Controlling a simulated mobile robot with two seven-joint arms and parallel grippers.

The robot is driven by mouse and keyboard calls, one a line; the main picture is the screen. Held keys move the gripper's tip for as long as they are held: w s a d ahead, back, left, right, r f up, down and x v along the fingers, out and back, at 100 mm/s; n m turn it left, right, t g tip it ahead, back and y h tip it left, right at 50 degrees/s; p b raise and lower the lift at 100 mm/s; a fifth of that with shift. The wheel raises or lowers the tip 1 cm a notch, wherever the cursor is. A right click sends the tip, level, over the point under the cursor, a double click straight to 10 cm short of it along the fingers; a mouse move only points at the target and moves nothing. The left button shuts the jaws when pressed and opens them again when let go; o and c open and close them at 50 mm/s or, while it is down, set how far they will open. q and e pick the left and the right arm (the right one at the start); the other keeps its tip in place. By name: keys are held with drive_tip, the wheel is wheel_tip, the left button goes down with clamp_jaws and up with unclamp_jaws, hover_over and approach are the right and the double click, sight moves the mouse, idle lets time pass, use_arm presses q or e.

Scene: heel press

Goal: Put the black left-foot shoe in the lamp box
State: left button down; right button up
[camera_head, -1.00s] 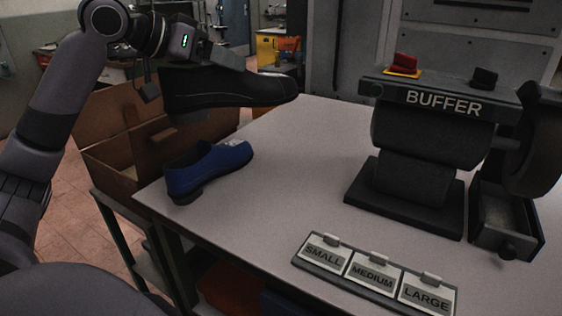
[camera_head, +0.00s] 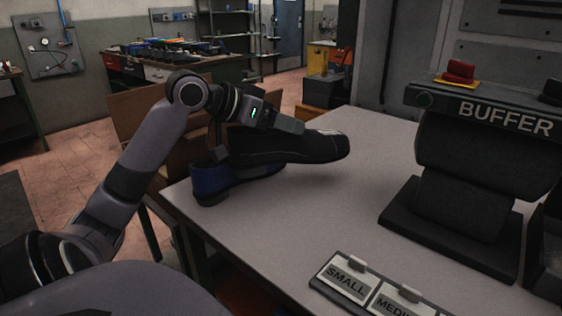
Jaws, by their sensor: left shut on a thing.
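A black shoe (camera_head: 300,148) is held in the air above the table's left part, its toe pointing right. My left gripper (camera_head: 240,140) is shut on the black shoe near its opening. Whether it is a left-foot shoe cannot be told from here. A blue shoe (camera_head: 213,184) stands on the table below and behind it, partly hidden by the black shoe. An open brown cardboard box (camera_head: 140,112) is beyond the table's left edge, largely hidden by my left arm; no lamp label shows. My right gripper is not in view.
The grey table (camera_head: 310,215) is clear in its middle. A black buffer machine (camera_head: 465,165) with a red button (camera_head: 460,70) stands at the right. A holder with size cards (camera_head: 350,281) lies at the front edge. A workbench (camera_head: 180,65) stands in the back.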

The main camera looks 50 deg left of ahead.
sight(280, 155)
use_arm(q)
drive_tip(key=shift+f+b, duration=0.3)
drive_tip(key=shift+f, duration=3.45)
drive_tip(key=shift+c, duration=1.4)
unclamp_jaws()
drive_tip(key=shift+f, duration=0.15)
drive_tip(key=shift+o, duration=0.8)
